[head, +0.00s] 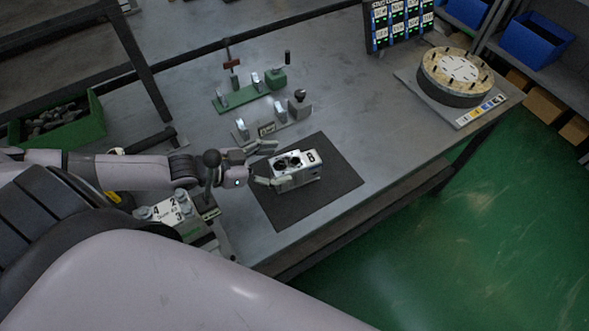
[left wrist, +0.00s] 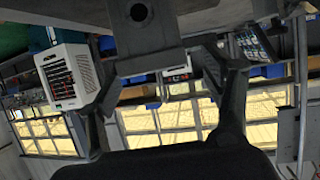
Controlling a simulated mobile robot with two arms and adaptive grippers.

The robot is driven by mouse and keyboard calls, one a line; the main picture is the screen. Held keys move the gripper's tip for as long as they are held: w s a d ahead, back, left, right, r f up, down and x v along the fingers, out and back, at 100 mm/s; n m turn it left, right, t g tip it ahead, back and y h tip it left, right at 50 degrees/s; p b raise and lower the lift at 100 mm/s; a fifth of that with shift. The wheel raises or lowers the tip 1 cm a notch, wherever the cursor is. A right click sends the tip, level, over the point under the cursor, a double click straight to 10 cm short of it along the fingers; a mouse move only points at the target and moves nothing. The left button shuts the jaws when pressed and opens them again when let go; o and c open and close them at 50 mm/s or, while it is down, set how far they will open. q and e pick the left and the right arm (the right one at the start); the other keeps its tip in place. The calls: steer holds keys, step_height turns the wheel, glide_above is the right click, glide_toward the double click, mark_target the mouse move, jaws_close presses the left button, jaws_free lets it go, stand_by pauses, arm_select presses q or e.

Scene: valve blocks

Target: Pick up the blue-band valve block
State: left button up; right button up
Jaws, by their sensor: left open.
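A light grey valve block (head: 298,177) with two dark round openings on top and a "B" label stands on a dark mat (head: 335,195). No blue band can be made out on it. My left gripper (head: 269,165) is open at the block's left end, its two fingers spread apart; I cannot tell whether they touch it. In the left wrist view, the open fingers (left wrist: 162,62) stand either side of a grey face with a round hole (left wrist: 146,32), which appears to be the block. My right gripper is not in view.
Green and grey fixtures (head: 250,92) with upright handles stand behind the mat. A numbered block (head: 170,211) sits below my left forearm. A round dial stand (head: 455,72) is at the far right, a green bin (head: 60,120) at left. The table right of the mat is clear.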

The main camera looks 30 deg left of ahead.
mark_target(289, 162)
arm_select(q)
steer(key=shift+p+x, duration=0.4)
steer(key=shift+x, duration=2.5)
steer(key=shift+s+f, duration=0.1)
steer(key=shift+s, duration=0.05)
steer(key=shift+c, duration=0.5)
jaws_close()
steer(key=shift+d+r, duration=0.1)
steer(key=shift+r, duration=0.1)
